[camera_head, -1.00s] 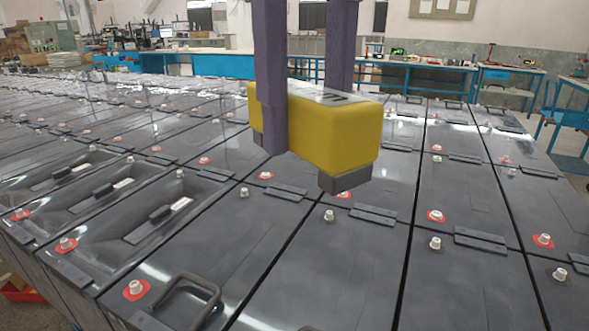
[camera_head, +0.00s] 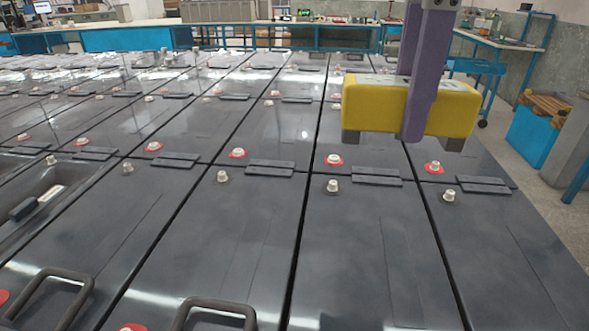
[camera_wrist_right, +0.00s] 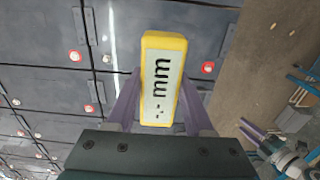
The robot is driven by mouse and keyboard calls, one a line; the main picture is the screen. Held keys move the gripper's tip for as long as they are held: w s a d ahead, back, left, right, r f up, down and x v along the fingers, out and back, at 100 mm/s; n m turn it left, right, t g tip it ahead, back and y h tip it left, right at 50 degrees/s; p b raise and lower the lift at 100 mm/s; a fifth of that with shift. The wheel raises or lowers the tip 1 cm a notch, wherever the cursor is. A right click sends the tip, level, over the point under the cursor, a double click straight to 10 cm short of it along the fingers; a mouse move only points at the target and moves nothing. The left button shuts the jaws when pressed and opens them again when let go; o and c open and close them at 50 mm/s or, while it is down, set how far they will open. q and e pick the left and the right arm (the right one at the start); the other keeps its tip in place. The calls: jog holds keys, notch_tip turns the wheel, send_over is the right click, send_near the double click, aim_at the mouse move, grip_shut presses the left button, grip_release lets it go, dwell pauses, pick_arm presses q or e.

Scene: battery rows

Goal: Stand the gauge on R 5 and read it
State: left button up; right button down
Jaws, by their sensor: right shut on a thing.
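The gauge is a yellow block (camera_head: 365,110) with a dark grey foot under each end. My right gripper (camera_head: 415,132) is shut on its middle, with purple fingers on both sides. The gauge looks held above the battery tops, near red-ringed terminals (camera_head: 335,160); the exact gap is unclear. No R 5 label is readable on the batteries. My left gripper (camera_wrist_right: 252,132) shows small at the lower right of the right wrist view; its opening is unclear.
Grey batteries (camera_head: 250,225) stand in close rows with narrow dark gaps. Raised handles (camera_head: 215,312) and terminal posts (camera_head: 223,177) stick up. Blue benches (camera_head: 125,38) stand at the back. A blue bin (camera_head: 533,135) stands on open floor at the right.

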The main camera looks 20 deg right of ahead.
notch_tip(320, 180, down, 17)
jog(key=shift+b, duration=0.6)
jog(key=shift+f, duration=0.15)
jog(key=shift+c, duration=1.4)
grip_release()
notch_tip(320, 180, up, 12)
jog(key=shift+r+p, duration=0.2)
jog(key=shift+p, duration=0.15)
